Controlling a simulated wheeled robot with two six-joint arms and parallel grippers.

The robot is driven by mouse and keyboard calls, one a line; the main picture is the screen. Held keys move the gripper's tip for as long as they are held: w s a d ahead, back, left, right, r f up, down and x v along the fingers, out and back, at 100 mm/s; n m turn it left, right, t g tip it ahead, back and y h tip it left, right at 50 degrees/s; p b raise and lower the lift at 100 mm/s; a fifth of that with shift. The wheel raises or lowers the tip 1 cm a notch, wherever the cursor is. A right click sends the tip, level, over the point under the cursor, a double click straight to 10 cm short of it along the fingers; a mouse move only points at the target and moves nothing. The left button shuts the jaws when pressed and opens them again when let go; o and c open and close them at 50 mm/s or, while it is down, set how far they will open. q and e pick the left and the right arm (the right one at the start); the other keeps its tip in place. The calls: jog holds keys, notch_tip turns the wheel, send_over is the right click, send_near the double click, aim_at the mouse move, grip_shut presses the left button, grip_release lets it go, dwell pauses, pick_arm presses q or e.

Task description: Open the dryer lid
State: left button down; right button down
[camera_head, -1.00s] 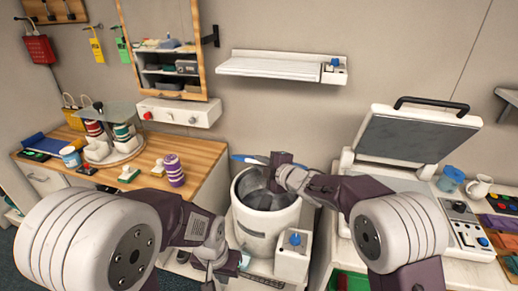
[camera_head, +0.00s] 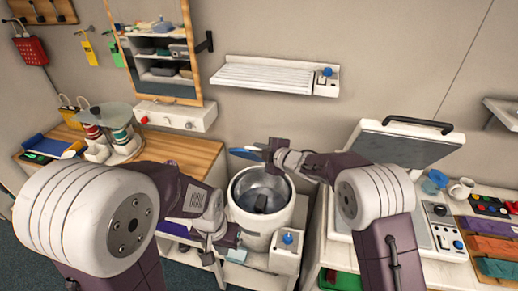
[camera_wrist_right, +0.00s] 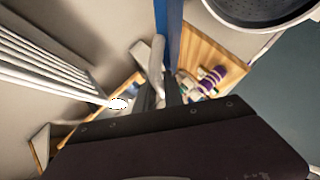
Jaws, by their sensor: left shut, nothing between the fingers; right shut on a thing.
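The dryer (camera_head: 255,228) is a white round tub, with its metal drum (camera_head: 265,185) exposed and a dark shape inside. Its blue lid (camera_head: 245,154) stands raised at the back left of the rim, seen nearly edge-on. My right gripper (camera_head: 268,152) is above the back of the rim, shut on what looks like the lid's handle. In the right wrist view, the grey handle (camera_wrist_right: 153,66) is at the fingers beside the blue lid (camera_wrist_right: 168,35), and the tub rim (camera_wrist_right: 262,22) shows at top right. My left gripper (camera_head: 220,242) is shut and empty by the tub's front left.
A control box with a blue knob (camera_head: 287,240) stands at the tub's front right. A heat press with its plate raised (camera_head: 405,147) is at the right. A wooden counter (camera_head: 180,150) is at the left. A slatted wall shelf (camera_head: 265,76) hangs behind.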

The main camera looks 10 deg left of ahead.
jog(key=c, duration=1.5)
grip_release()
jog(key=shift+o, duration=0.2)
